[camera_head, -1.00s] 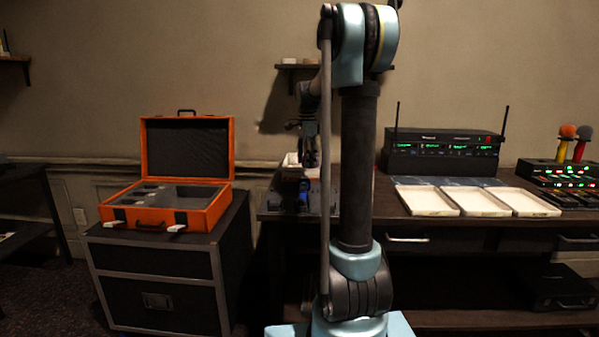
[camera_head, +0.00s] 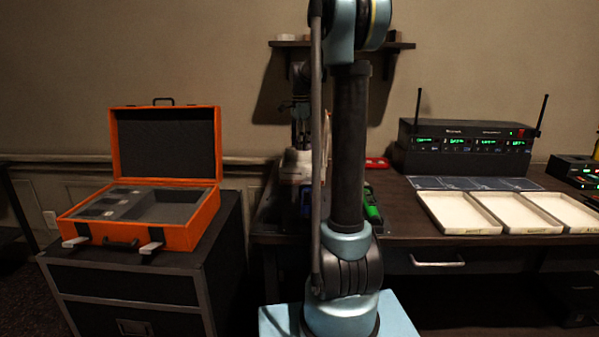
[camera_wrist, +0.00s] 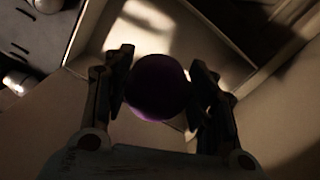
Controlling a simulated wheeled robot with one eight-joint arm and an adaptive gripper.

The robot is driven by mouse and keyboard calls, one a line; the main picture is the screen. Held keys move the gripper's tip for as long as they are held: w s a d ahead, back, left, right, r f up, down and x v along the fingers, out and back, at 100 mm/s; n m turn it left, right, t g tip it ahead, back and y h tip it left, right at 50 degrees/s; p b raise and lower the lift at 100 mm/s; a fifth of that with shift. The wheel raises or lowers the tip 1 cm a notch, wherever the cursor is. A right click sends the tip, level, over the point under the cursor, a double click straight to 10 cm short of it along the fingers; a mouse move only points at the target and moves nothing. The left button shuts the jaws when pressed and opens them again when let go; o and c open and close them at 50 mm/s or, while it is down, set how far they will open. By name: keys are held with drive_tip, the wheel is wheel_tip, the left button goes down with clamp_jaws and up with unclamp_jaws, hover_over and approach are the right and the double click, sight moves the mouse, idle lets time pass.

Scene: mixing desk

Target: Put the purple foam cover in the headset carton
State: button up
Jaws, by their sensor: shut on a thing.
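The purple foam cover (camera_wrist: 157,92) is a dark round ball between the two fingers of my gripper (camera_wrist: 160,68) in the wrist view. My gripper is shut on it. Beyond it is an open, pale box, seemingly the headset carton (camera_wrist: 243,78), with beige walls or flaps around a partly lit inside. The cover appears in front of the opening; its height above it is hard to tell. In the head view my gripper (camera_head: 300,108) is small and dark, above a pale object on the desk partly hidden by my arm. The cover cannot be made out there.
An open orange case (camera_head: 190,228) stands on a dark cabinet at left. Pale trays (camera_head: 458,212) and a wireless receiver (camera_head: 465,150) with two antennas are on the desk at right. A green handheld device (camera_head: 372,207) lies near my arm. A shelf (camera_head: 390,45) hangs on the wall.

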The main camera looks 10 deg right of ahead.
drive_tip(key=f, duration=0.5)
drive_tip(key=shift+w+d+f, duration=0.1)
drive_tip(key=shift+w+f, duration=0.05)
drive_tip(key=shift+w, duration=0.1)
drive_tip(key=shift+s+f, duration=0.1)
drive_tip(key=shift+f, duration=2.25)
drive_tip(key=o, duration=0.7)
wheel_tip(320, 180, up, 12)
drive_tip(key=shift+r, duration=0.1)
